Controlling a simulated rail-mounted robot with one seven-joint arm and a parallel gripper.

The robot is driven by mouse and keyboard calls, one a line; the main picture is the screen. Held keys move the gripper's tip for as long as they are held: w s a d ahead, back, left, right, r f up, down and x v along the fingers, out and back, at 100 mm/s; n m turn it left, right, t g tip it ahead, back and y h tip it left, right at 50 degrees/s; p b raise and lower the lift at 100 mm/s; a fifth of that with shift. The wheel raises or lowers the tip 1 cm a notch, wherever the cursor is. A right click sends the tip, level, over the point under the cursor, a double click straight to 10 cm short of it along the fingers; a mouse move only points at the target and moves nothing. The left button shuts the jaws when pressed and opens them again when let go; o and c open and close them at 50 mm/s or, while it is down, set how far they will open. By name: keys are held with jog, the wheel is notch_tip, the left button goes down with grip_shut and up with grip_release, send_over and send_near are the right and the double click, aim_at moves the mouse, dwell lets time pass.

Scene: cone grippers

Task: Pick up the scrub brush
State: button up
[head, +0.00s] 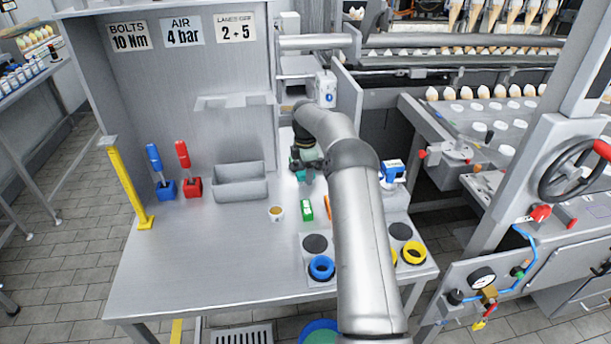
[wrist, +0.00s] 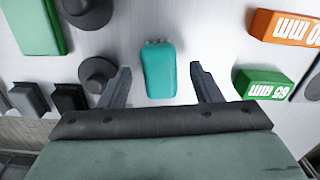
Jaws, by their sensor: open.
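A teal, round-cornered block with small dark tufts at its far edge, which looks like the scrub brush (wrist: 159,71), lies on the steel surface in the wrist view. My gripper (wrist: 160,84) is open, with one dark finger on each side of the brush and clear gaps between. The fingers appear apart from it; the height above it is hard to judge. In the head view, my gripper (head: 303,174) is over the back part of the bench, beyond the green block. My arm and gripper mostly hide the brush there.
In the wrist view, dark knobs (wrist: 97,74) lie left of the brush, and a green block (wrist: 264,84) and an orange block (wrist: 284,27) lie right. In the head view, a grey bin (head: 240,184) and a small cup (head: 276,214) stand left. The bench's (head: 190,258) front left is clear.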

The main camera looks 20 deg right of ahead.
jog(key=shift+f, duration=1.05)
jog(key=c, duration=1.1)
jog(key=shift+r, duration=0.1)
jog(key=shift+r, duration=0.55)
jog(key=s+d+r+b, duration=0.1)
jog(key=s+r, duration=0.3)
jog(key=s+d+r+b, duration=0.2)
jog(key=s+r, duration=0.2)
jog(key=s+d+r+b, duration=0.2)
jog(key=s+r, duration=0.1)
jog(key=s, duration=0.2)
jog(key=shift+d+r, duration=0.25)
jog(key=shift+r, duration=0.15)
jog(key=shift+o, duration=0.6)
